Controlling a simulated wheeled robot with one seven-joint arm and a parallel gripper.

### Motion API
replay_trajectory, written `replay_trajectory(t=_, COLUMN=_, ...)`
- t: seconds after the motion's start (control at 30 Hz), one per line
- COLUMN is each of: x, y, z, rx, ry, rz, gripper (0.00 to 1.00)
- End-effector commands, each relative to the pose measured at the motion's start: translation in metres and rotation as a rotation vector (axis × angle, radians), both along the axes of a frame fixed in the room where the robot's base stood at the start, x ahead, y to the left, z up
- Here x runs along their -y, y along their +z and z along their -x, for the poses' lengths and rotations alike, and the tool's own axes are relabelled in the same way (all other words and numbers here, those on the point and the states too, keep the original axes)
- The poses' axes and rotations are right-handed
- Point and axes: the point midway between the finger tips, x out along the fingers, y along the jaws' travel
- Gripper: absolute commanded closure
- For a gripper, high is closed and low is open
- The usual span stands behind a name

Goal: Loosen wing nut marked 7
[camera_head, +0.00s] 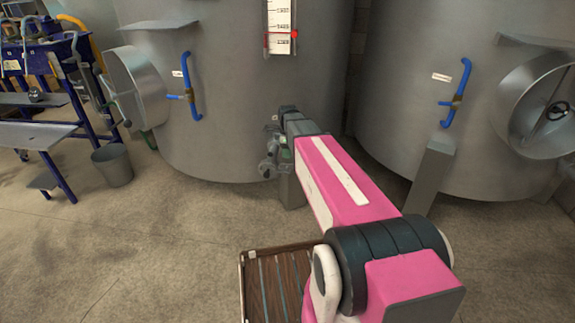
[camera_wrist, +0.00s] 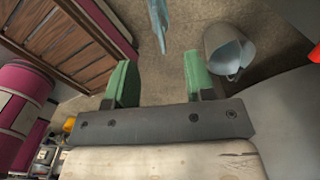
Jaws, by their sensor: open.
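I cannot make out a wing nut marked 7 in either view. My gripper (camera_head: 274,152) is small and partly hidden by my pink arm in the head view, in front of the middle tank. In the wrist view its two green fingers (camera_wrist: 160,79) are spread apart with nothing between them. A pale blue-grey pointed thing (camera_wrist: 159,22) shows beyond the fingers at the top edge; I cannot tell what it is. The left round tank door (camera_head: 137,88) and the right one (camera_head: 540,105) carry handles or nuts too small to identify.
Blue tank handles (camera_head: 190,88) (camera_head: 456,94) have small unreadable labels beside them. A grey bucket (camera_head: 112,165) stands left; a bucket also shows in the wrist view (camera_wrist: 225,45). A slatted wooden platform (camera_head: 272,288) lies below my arm. A blue-framed bench (camera_head: 45,133) stands far left. Floor between is clear.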

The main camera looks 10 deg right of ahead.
Motion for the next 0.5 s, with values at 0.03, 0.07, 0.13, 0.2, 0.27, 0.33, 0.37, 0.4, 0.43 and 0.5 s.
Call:
replay_trajectory(t=0.03, x=0.0, y=-0.01, z=0.0, rx=-0.003, ry=0.001, rz=0.0, gripper=0.51)
replay_trajectory(t=0.07, x=0.0, y=-0.014, z=-0.001, rx=-0.003, ry=0.001, rz=0.0, gripper=0.51)
replay_trajectory(t=0.13, x=0.0, y=-0.026, z=0.0, rx=-0.002, ry=0.001, rz=0.0, gripper=0.51)
replay_trajectory(t=0.2, x=0.0, y=-0.038, z=-0.001, rx=-0.002, ry=0.002, rz=0.0, gripper=0.51)
replay_trajectory(t=0.27, x=0.0, y=-0.047, z=-0.001, rx=-0.002, ry=0.002, rz=-0.001, gripper=0.51)
replay_trajectory(t=0.33, x=0.0, y=-0.056, z=0.0, rx=-0.002, ry=0.002, rz=0.0, gripper=0.51)
replay_trajectory(t=0.37, x=0.0, y=-0.06, z=0.0, rx=-0.002, ry=0.002, rz=-0.001, gripper=0.51)
replay_trajectory(t=0.4, x=0.0, y=-0.064, z=-0.001, rx=-0.001, ry=0.002, rz=0.0, gripper=0.51)
replay_trajectory(t=0.43, x=0.0, y=-0.067, z=-0.001, rx=-0.001, ry=0.002, rz=0.0, gripper=0.51)
replay_trajectory(t=0.5, x=0.0, y=-0.072, z=0.0, rx=-0.001, ry=0.003, rz=0.0, gripper=0.51)
